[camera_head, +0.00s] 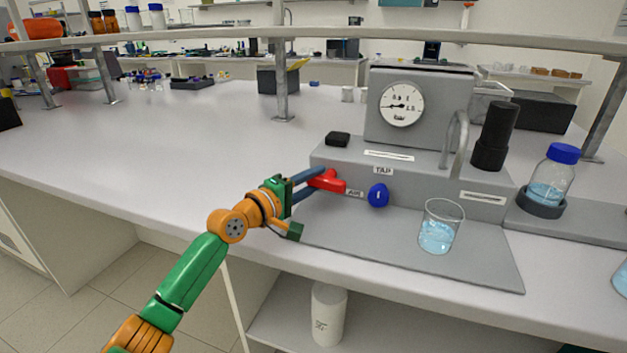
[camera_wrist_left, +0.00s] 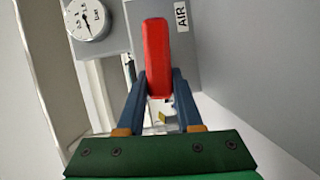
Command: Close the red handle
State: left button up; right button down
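The red handle (camera_head: 332,182) is on the front of the grey rig (camera_head: 345,160), left of the AIR label. It sticks out and slants to the right. My left gripper (camera_head: 318,180) reaches it from the left, with its blue fingers on either side of it. In the left wrist view the red handle (camera_wrist_left: 157,55) fills the space between the two fingertips (camera_wrist_left: 160,85), and I see no clear gap. My right gripper is in neither view.
A blue knob (camera_head: 378,195) sits just right of the handle. A beaker of water (camera_head: 440,226) stands on the grey base under the tap spout (camera_head: 458,140). A blue-capped bottle (camera_head: 553,177) stands at the right. The bench (camera_head: 180,135) left of the rig is clear.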

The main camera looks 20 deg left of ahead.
aim_at(330, 170)
pick_arm(q)
grip_shut()
jog(key=shift+r, duration=0.1)
jog(key=shift+r+p, duration=0.1)
jog(key=shift+p, duration=0.3)
jog(key=m+y+p, duration=0.1)
jog(key=m+p, duration=0.2)
jog(key=p, duration=0.3)
jog(key=d+r+m+g+y+p, duration=0.1)
jog(key=m+p, duration=0.2)
jog(key=p, duration=0.3)
jog(key=r+m+g+y+p, duration=0.1)
jog(key=m+y+p, duration=0.1)
jog(key=p, duration=0.3)
jog(key=shift+d+r+m+p, duration=0.3)
jog(key=shift+m+p, duration=0.1)
jog(key=shift+m, duration=0.2)
jog(key=shift+d+f+m+g+y+p, duration=0.15)
jog(key=shift+d+m+g+y+p, duration=0.15)
jog(key=shift+m+y+p, duration=0.45)
jog(key=shift+d+f+m+y+p, duration=0.1)
jog(key=shift+d+m+y+p, duration=0.1)
jog(key=shift+m+y, duration=0.25)
jog(key=shift+d+m+y+p, duration=0.1)
jog(key=shift+m+y+p, duration=0.1)
jog(key=shift+m, duration=0.3)
